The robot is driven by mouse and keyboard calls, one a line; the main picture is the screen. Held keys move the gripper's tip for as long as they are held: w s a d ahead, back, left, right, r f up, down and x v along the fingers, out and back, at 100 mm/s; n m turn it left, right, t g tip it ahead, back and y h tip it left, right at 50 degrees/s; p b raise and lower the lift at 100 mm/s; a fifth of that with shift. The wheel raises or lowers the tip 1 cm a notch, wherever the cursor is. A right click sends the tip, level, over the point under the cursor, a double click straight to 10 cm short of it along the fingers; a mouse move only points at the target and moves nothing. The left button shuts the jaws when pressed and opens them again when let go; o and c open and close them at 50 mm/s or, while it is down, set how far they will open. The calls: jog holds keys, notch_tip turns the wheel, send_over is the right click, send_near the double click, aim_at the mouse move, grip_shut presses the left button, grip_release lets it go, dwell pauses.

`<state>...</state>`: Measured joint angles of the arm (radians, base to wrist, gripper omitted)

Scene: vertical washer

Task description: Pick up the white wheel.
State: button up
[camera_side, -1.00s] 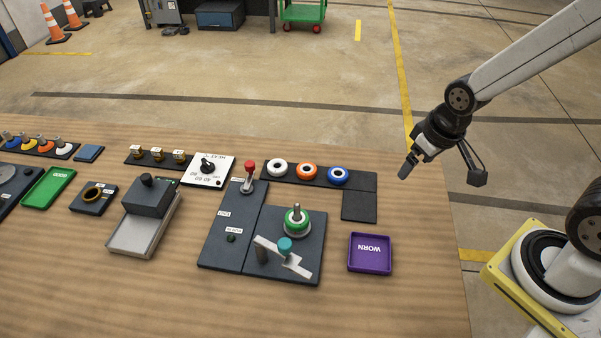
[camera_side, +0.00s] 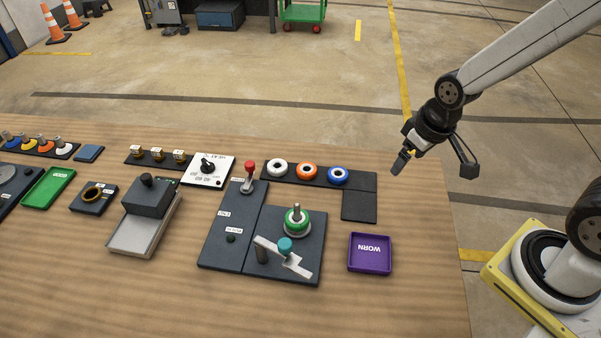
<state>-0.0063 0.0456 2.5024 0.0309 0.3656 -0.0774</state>
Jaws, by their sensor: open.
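The white wheel (camera_side: 277,167) is a small ring with a dark centre. It sits at the left end of a row on a dark strip (camera_side: 357,181), beside an orange wheel (camera_side: 307,171) and a blue wheel (camera_side: 338,175). My gripper (camera_side: 432,164) is open and empty, with its two fingers spread. It is in the air above the right end of the table, well to the right of the white wheel and apart from it. Nothing covers the white wheel.
A red-topped lever (camera_side: 249,172) stands just left of and nearer than the white wheel. A green wheel (camera_side: 296,220) sits on a post, with a teal-knobbed clamp (camera_side: 285,245) in front. A purple WORN tray (camera_side: 370,254) is at the right. Bare wood lies right of the strip.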

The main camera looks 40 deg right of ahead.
jog(key=w+a+f+n+y, duration=0.1)
jog(key=w+a+n, duration=0.15)
jog(key=w, duration=0.35)
jog(key=w+a+f+n, duration=0.1)
jog(key=w+a+n, duration=0.15)
jog(key=w, duration=0.45)
jog(key=n+y, duration=0.3)
jog(key=n, duration=0.4)
send_near(279, 161)
jog(key=a, duration=0.2)
jog(key=shift+w+a+f+g, duration=0.1)
jog(key=shift+a+f+g, duration=0.05)
jog(key=shift+f, duration=0.65)
jog(key=shift+a+f+g, duration=0.15)
jog(key=shift+a+f, duration=0.05)
jog(key=shift+f, duration=0.6)
jog(key=shift+x, duration=2.6)
jog(key=shift+d, duration=0.15)
jog(key=c, duration=1.2)
jog(key=shift+o, duration=0.2)
jog(key=shift+r, duration=0.15)
